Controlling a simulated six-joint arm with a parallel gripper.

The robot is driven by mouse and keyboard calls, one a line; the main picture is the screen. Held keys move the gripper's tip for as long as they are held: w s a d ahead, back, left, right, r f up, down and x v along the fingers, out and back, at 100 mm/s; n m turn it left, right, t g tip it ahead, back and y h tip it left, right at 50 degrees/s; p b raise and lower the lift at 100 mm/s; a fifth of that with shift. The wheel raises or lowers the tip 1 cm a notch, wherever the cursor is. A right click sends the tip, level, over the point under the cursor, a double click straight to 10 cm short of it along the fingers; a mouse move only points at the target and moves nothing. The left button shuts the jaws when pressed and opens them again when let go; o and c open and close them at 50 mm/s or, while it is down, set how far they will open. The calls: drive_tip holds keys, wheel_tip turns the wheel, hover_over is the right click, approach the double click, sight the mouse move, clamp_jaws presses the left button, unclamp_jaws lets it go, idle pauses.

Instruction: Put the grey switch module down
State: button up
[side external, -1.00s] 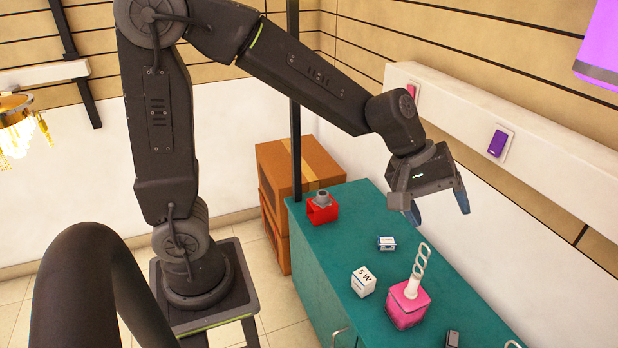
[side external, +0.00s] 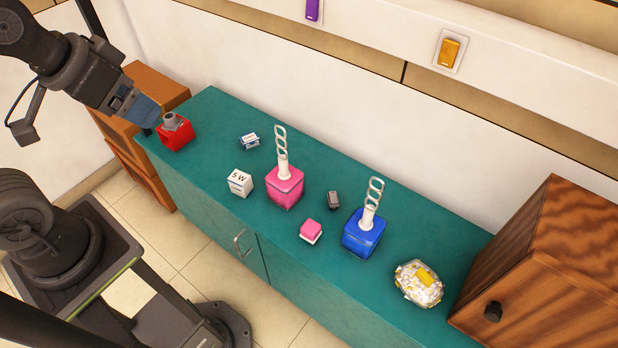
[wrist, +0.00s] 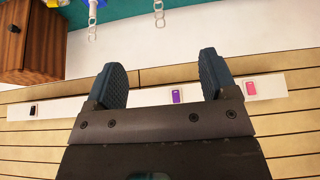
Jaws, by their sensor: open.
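A small grey module (side external: 333,200), which looks like the grey switch module, lies on the teal cabinet top (side external: 400,222) between the pink and blue blocks. Nothing touches it. My gripper (side external: 150,110) is at the left end of the cabinet, beside the red block (side external: 176,134) in the side view; I cannot tell the exact gap. In the wrist view my gripper (wrist: 162,80) has its two blue fingers wide apart with nothing between them. The module does not show clearly in the wrist view.
Pink (side external: 285,188) and blue (side external: 361,236) blocks carry tall white looped pieces. A white "5 W" box (side external: 240,183), a pink-and-white cube (side external: 311,230) and a patterned lump (side external: 419,284) also stand there. A wooden box (side external: 530,262) closes the right end. Wall switches include an orange one (side external: 449,52).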

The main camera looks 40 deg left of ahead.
drive_tip(key=n+g+h, duration=0.1)
drive_tip(key=n+h, duration=0.4)
drive_tip(key=n, duration=1.5)
hover_over(329, 199)
wheel_tip(329, 199, down, 24)
drive_tip(key=f+n, duration=0.2)
drive_tip(key=f, duration=0.4)
drive_tip(key=s+a+f+n+g+y, duration=0.1)
drive_tip(key=f+n, duration=0.1)
drive_tip(key=f, duration=0.4)
drive_tip(key=a+f+n, duration=0.1)
drive_tip(key=f+n, duration=0.2)
drive_tip(key=f, duration=0.3)
drive_tip(key=shift+s+f+y, duration=0.25)
drive_tip(key=shift+y, duration=0.15)
drive_tip(key=shift+x, duration=3.45)
drive_tip(key=shift+s, duration=0.2)
